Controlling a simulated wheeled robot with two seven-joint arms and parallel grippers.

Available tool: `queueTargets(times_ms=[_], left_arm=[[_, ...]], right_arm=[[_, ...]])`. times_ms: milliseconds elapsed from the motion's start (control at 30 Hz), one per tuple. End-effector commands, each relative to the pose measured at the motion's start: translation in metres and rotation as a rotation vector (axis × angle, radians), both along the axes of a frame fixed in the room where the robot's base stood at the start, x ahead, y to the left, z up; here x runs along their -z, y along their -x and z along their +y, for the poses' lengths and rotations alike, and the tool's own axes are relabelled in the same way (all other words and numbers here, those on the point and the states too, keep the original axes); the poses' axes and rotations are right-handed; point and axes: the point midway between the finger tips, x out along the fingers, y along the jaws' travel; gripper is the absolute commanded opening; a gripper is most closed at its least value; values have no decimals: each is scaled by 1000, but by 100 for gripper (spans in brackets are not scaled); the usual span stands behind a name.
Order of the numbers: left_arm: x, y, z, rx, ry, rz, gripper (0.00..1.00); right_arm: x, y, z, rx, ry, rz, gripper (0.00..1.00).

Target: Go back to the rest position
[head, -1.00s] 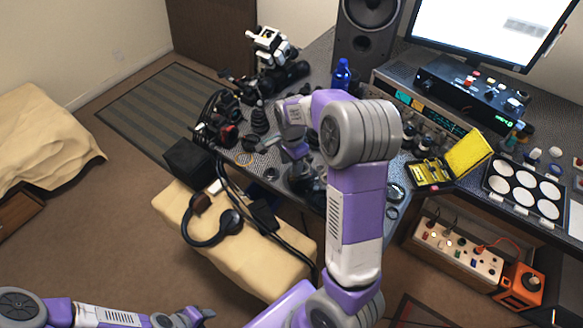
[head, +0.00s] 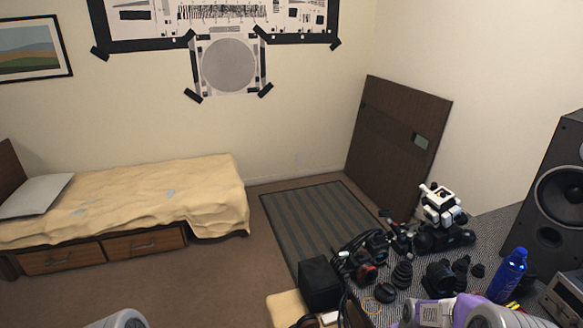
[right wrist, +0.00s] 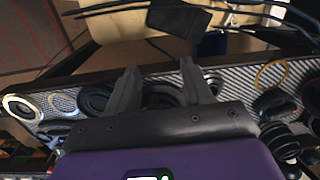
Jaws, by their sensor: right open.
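My right gripper (right wrist: 157,84) shows in the right wrist view. Its two grey fingers are apart with nothing held between them. Dark round lens parts (right wrist: 160,97) lie on the grey patterned desk top (right wrist: 222,80) behind and beside the fingers. In the head view only a purple and grey part of my right arm shows at the bottom right. A small grey piece of my left arm shows at the bottom edge. Neither gripper shows in the head view.
The desk (head: 490,232) holds camera gear (head: 440,210), a blue bottle (head: 507,275) and a speaker (head: 552,195). A black box (head: 318,284) stands beside the desk. A bed (head: 130,205) is at the left. The carpet and striped rug (head: 325,218) are clear.

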Motion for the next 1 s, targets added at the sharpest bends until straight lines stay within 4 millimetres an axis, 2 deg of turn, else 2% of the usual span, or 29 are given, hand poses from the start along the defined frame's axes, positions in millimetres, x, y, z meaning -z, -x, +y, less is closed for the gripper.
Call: queueTargets(times_ms=[33,200,300,400,500,667,900,1000], left_arm=[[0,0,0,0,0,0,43],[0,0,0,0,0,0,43],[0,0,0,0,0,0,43],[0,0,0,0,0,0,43],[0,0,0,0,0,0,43],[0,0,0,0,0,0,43],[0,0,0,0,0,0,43],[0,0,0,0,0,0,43]], right_arm=[[26,10,20,-92,-27,3,50],[89,44,84,-399,-109,-51,50],[116,71,119,-563,-153,-92,50],[135,100,150,-709,-188,-133,50],[146,125,174,-827,-212,-174,50],[151,150,194,-939,-226,-218,50],[152,155,199,-974,-225,-236,50],[152,155,199,-973,-225,-235,43]])
